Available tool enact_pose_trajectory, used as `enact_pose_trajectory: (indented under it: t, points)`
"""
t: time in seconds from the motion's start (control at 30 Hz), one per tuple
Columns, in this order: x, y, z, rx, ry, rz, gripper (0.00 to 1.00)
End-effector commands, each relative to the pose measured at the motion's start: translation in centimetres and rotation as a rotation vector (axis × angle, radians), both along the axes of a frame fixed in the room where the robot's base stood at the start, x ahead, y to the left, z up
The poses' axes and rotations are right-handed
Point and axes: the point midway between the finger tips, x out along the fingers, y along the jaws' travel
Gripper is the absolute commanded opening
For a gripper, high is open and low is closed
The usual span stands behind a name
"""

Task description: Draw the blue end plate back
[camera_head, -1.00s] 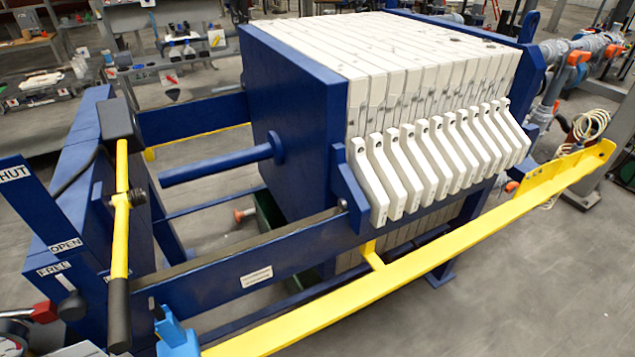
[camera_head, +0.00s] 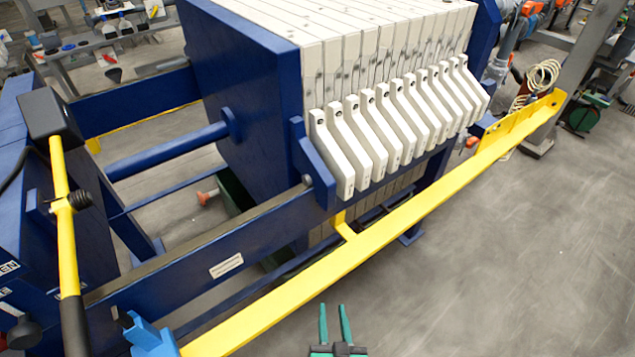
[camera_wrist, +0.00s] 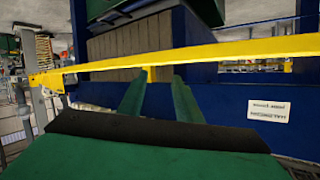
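The blue end plate (camera_head: 235,85) is a large upright slab at the left end of a row of white filter plates (camera_head: 365,40), pressed flat against them. A blue lug (camera_head: 315,172) on its near side rests over the side rail. A round blue rod (camera_head: 165,152) joins its left face to the blue end frame. My gripper (camera_head: 334,308) has green fingers, spread apart and empty, at the bottom of the head view. It is on the near side of the yellow bar, apart from the plate. In the wrist view the open fingers (camera_wrist: 158,85) point toward the yellow bar and blue rail.
A long yellow bar (camera_head: 400,222) runs along the press's near side, between my gripper and the plate. A blue side rail (camera_head: 215,255) lies behind it. A yellow lever (camera_head: 65,220) with a black grip stands at the left. Grey floor (camera_head: 500,260) is clear at the right.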

Motion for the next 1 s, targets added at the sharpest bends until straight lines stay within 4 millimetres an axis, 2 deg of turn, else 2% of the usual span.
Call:
enact_pose_trajectory:
  t: [0.03,0.17,0.27,0.37,0.5,0.6,0.73,0.87,1.0]
  points:
    - [2.0,-0.4,0.8,0.009,-0.017,0.016,0.31]
    - [6.2,-0.9,2.8,0.033,-0.047,0.088,0.31]
    - [9.2,-1.1,5.1,0.042,-0.082,0.156,0.31]
    - [11.9,-1.4,7.9,0.041,-0.127,0.234,0.31]
    - [14.9,-1.9,12.7,0.019,-0.203,0.354,0.31]
    - [16.3,-2.1,16.1,-0.005,-0.261,0.438,0.31]
    - [17.2,-2.4,19.5,-0.04,-0.32,0.523,0.31]
    - [17.4,-2.6,21.6,-0.063,-0.357,0.574,0.31]
    - [17.7,-2.5,22.4,-0.075,-0.372,0.598,0.31]
